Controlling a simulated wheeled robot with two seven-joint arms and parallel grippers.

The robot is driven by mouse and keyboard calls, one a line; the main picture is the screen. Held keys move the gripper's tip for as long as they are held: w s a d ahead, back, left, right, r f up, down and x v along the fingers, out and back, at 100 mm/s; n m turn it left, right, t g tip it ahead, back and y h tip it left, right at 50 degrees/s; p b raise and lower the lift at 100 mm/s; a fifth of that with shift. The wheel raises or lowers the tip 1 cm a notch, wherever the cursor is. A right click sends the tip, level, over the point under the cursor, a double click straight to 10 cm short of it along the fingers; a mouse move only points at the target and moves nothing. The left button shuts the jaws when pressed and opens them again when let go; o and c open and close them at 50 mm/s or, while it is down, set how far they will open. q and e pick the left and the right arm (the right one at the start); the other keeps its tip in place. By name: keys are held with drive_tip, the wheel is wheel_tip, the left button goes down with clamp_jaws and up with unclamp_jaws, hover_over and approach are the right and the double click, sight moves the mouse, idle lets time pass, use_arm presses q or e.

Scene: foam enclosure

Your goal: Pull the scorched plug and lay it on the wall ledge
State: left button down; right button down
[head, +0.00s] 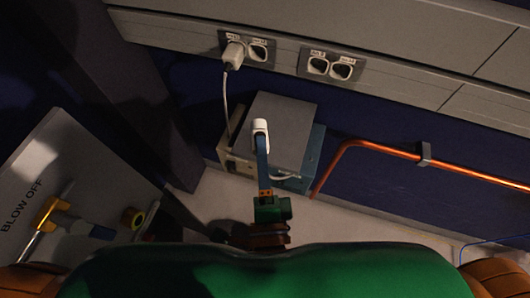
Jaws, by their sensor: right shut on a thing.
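My right gripper (262,152) reaches up from the bottom middle in the head view. Its blue fingers are shut on a white plug (260,126), held in front of the grey box. I cannot make out scorch marks on it. Another white plug (233,54) sits in the left socket of the left socket plate (257,50), its cable hanging down toward the box. The grey wall ledge (400,50) runs along the wall at the top, with the sockets in its front face. My left gripper is not in view.
A grey box (283,113) stands on the floor against the dark blue wall. A copper pipe (385,147) runs along the wall at the right. A grey panel marked "BLOW OFF" (50,165) with a yellow-handled valve stands at the left. A second socket plate (330,67) is empty.

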drive_tip(key=w, duration=0.2)
drive_tip(key=w+d, duration=0.1)
drive_tip(key=w+d+f, duration=0.1)
drive_tip(key=w, duration=0.1)
drive_tip(key=shift+w, duration=0.35)
drive_tip(key=shift+w+f+b, duration=0.15)
drive_tip(key=shift+f+b, duration=0.4)
drive_tip(key=shift+f, duration=0.1)
drive_tip(key=shift+f+b, duration=0.35)
drive_tip(key=shift+f, duration=0.1)
drive_tip(key=shift+c, duration=2.1)
unclamp_jaws()
